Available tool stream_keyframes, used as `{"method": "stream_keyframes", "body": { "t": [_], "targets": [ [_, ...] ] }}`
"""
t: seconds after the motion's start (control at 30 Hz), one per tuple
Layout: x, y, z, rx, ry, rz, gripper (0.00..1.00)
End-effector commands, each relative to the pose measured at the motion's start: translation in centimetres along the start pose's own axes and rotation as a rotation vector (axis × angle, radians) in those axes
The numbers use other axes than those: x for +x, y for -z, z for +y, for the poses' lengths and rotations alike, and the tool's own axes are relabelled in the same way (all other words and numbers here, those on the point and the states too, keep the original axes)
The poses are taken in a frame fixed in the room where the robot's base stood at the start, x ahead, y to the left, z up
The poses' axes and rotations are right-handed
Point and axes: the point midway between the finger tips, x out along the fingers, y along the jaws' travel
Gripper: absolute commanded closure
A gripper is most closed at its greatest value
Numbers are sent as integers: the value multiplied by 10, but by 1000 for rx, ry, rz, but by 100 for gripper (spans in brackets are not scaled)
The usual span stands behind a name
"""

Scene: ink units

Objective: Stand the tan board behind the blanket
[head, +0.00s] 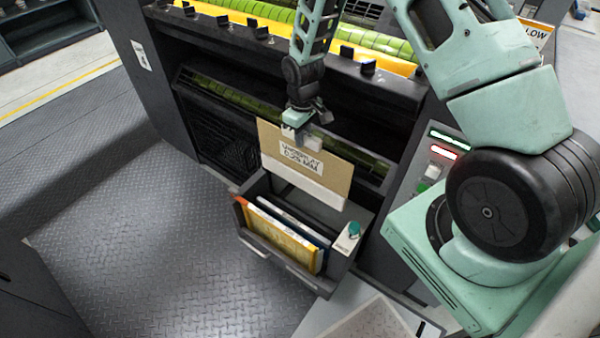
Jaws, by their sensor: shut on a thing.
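The tan board (335,172) is upright at the back of an open dark bin (342,268), with a white label reading "UNDERLAY 0.25 MM" facing me. My gripper (301,136) is shut on its top edge. A pale strip (305,190) runs along the board's lower edge; I cannot tell if it belongs to the board. In the bin stand a yellow panel (278,241) at the front, and a thin blue-and-white sheet (292,222) behind it. I cannot tell for sure which is the blanket.
The press, with green rollers (375,40) and a yellow rail (300,35), rises right behind the bin. A small block with a teal knob (354,229) is at the bin's right end. A pale tray (372,322) lies at the front right. Floor at left is clear.

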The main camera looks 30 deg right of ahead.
Motion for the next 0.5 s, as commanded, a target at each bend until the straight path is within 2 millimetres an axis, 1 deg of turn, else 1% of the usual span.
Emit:
{"method": "stream_keyframes", "body": {
  "t": [0.07, 0.1, 0.3, 0.47, 0.5],
  "targets": [
    [0, 0, 0, 0, 0, 0, 100],
    [6, 0, 0, 0, 0, 0, 100],
    [19, 0, 0, 0, 0, 0, 100],
    [34, 0, 0, 0, 0, 0, 100],
    [40, 0, 0, 0, 0, 0, 100]
  ]
}}
